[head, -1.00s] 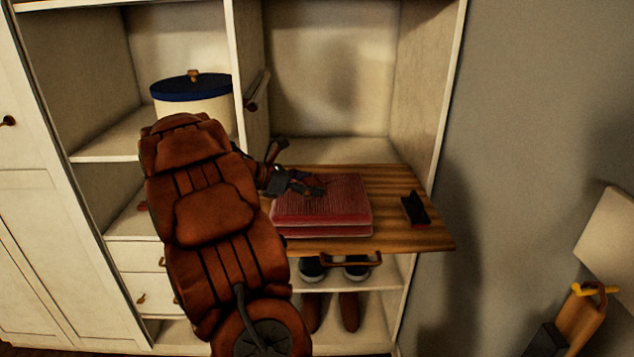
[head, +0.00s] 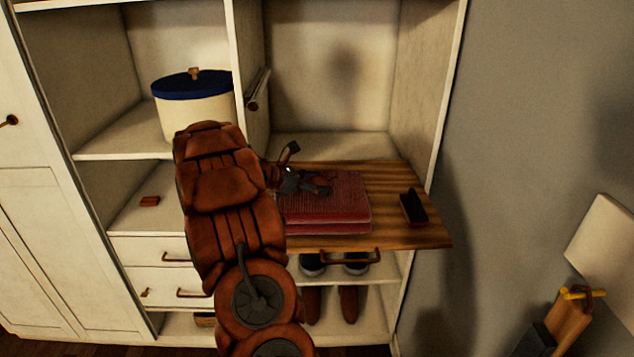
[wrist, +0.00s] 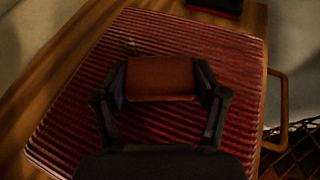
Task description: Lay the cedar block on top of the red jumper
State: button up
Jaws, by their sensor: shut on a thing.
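The red jumper (head: 330,212) lies folded on the wooden pull-out board. Its ribbed top fills much of the wrist view (wrist: 80,110). My gripper (head: 322,187) is over the jumper's upper left part in the head view. In the wrist view its two fingers are shut on the cedar block (wrist: 160,77), a plain brown block lying crosswise between them. The block is above the jumper's top; whether it touches the cloth I cannot tell. In the head view the block is hard to make out among the fingers.
The wooden board (head: 390,235) has bare room around the jumper. A dark brush-like thing (head: 413,208) lies at its right. A blue-lidded round box (head: 193,105) and a small reddish block (head: 149,201) sit on left shelves. Shoes (head: 348,305) stand below.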

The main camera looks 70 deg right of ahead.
jog(key=shift+f, duration=0.15)
jog(key=o, duration=0.9)
jog(key=shift+o, duration=0.2)
jog(key=shift+w+a, duration=0.1)
jog(key=b+v, duration=0.3)
jog(key=v, duration=0.7)
jog(key=shift+w+a+r, duration=0.2)
jog(key=shift+w+r, duration=0.05)
jog(key=shift+r, duration=0.05)
jog(key=shift+w+a+r, duration=0.25)
jog(key=shift+w+a, duration=0.1)
jog(key=shift+a, duration=0.2)
jog(key=s+a+f+m+t+y, duration=0.2)
jog(key=s+a, duration=0.3)
jog(key=a, duration=1.1)
jog(key=s+a+f+m+t+y, duration=0.3)
jog(key=s+a+m+y, duration=0.1)
jog(key=a, duration=1.3)
jog(key=s+a+f+m+t+y, duration=0.2)
jog(key=s+a, duration=0.4)
jog(key=a, duration=1)
jog(key=shift+f+m+y, duration=0.7)
jog(key=shift+f+y, duration=0.05)
jog(key=shift+y, duration=0.25)
